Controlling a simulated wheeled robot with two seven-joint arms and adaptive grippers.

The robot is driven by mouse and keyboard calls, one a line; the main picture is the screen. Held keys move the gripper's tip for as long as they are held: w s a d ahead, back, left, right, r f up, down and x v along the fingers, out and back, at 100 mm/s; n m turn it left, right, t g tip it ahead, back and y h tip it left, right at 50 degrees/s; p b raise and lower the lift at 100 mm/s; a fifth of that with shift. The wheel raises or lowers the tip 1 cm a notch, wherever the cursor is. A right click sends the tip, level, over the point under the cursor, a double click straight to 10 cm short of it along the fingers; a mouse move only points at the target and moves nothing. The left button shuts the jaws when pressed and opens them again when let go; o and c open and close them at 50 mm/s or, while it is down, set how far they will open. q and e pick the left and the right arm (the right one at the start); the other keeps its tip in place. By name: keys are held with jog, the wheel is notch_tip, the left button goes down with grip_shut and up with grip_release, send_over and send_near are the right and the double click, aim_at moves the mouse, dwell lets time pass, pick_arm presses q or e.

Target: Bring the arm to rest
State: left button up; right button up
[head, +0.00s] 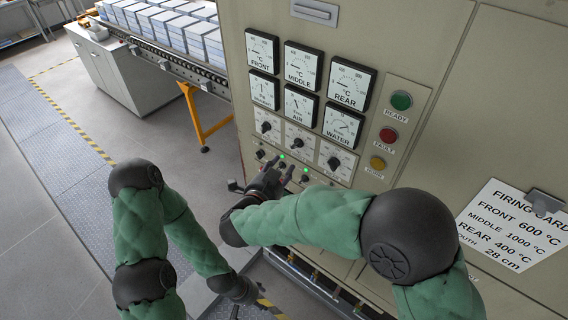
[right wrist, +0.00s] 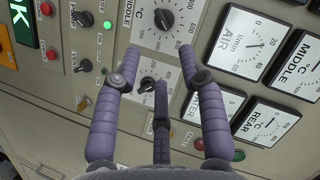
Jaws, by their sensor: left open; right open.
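My right arm comes in from the right in the head view. Its gripper (head: 270,178) is open in front of the lower part of the furnace control panel (head: 420,110), by the small switches. In the right wrist view the open, empty fingers (right wrist: 160,75) point at the panel. I cannot tell whether any finger touches the panel. My left gripper (head: 245,299) is low beside the furnace front, open, small in view and partly cut off.
A firing card (head: 515,225) hangs at the right of the panel. Gauges (head: 302,65) and READY, FAULT and HORN buttons (head: 389,135) are above my right arm. A conveyor (head: 165,50) with stacked pale blocks runs at the back left. The floor (head: 50,170) at left is clear.

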jog(key=shift+s, duration=0.1)
dwell(0.4)
jog(key=w+d+f+n+g+y+b, duration=0.15)
jog(key=f+b, duration=0.25)
jog(key=f, duration=0.6)
jog(key=w+d+f+n+g+y+b, duration=0.1)
jog(key=d+f+n+b, duration=0.2)
jog(key=f, duration=0.7)
jog(key=w+d+f+n+g+y+b, duration=0.1)
jog(key=d+f+b, duration=0.1)
jog(key=f+b, duration=0.65)
jog(key=s+d+f+n+g+y+b, duration=0.1)
jog(key=s+d+f+g+b, duration=0.2)
jog(key=f, duration=0.8)
jog(key=s+d+f+n+g+y+b, duration=0.15)
jog(key=s+f, duration=0.35)
jog(key=f, duration=0.7)
jog(key=s+d+f+n+g+y+b, duration=0.1)
jog(key=s+f+n+g+y+b, duration=0.2)
jog(key=s+f+b, duration=0.7)
jog(key=s+f+g, duration=0.2)
jog(key=s+f, duration=0.5)
jog(key=s, duration=0.1)
jog(key=shift+d+f+g, duration=0.3)
jog(key=shift+d, duration=0.05)
